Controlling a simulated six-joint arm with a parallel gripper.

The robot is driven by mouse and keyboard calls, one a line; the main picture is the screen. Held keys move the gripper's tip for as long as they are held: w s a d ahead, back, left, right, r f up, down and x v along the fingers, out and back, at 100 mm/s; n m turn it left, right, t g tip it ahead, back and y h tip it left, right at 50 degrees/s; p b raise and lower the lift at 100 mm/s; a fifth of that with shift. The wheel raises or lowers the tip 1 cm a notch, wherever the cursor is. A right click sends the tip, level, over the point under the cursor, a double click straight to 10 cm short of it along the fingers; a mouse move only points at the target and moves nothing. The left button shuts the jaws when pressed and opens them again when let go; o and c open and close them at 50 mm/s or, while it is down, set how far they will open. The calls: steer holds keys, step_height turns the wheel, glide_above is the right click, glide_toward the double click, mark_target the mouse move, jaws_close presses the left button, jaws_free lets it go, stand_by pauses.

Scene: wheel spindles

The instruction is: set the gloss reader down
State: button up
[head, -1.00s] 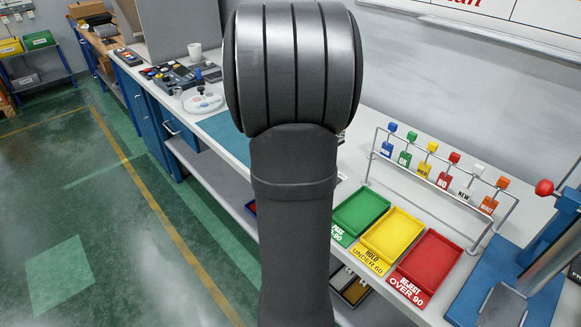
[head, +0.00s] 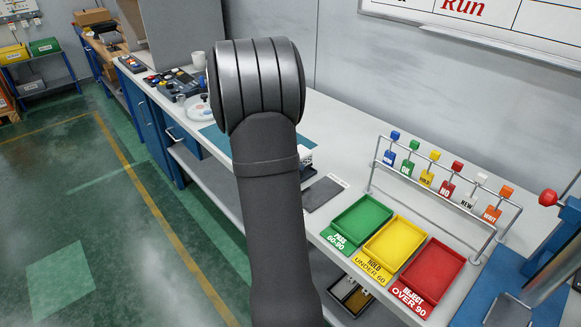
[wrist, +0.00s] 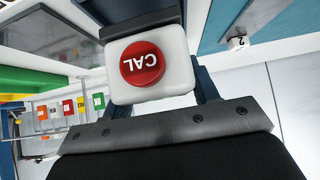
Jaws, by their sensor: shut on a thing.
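The gloss reader (wrist: 176,38) is a white block with a round red CAL button. In the wrist view it sits between the dark fingers of my gripper (wrist: 156,88), which is shut on it. In the head view my arm hides the gripper and most or all of the reader. A small white piece (head: 305,158) shows just right of my arm there; I cannot tell if it is part of the reader. Whether the reader touches any surface cannot be told.
Green (head: 357,222), yellow (head: 395,243) and red (head: 432,270) trays line the bench's front right. A dark flat pad (head: 322,193) lies left of them. A rack of coloured tags (head: 440,185) stands behind. A blue stand (head: 535,275) is far right.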

steer(key=shift+f, duration=1.25)
steer(key=shift+f, duration=0.1)
steer(key=shift+f, duration=0.1)
steer(key=o, duration=1.5)
steer(key=shift+c, duration=0.2)
steer(key=shift+s+r, duration=0.1)
steer(key=shift+r, duration=0.25)
steer(key=v, duration=1.1)
steer(key=shift+s+a+r, duration=0.2)
steer(key=shift+a, duration=0.05)
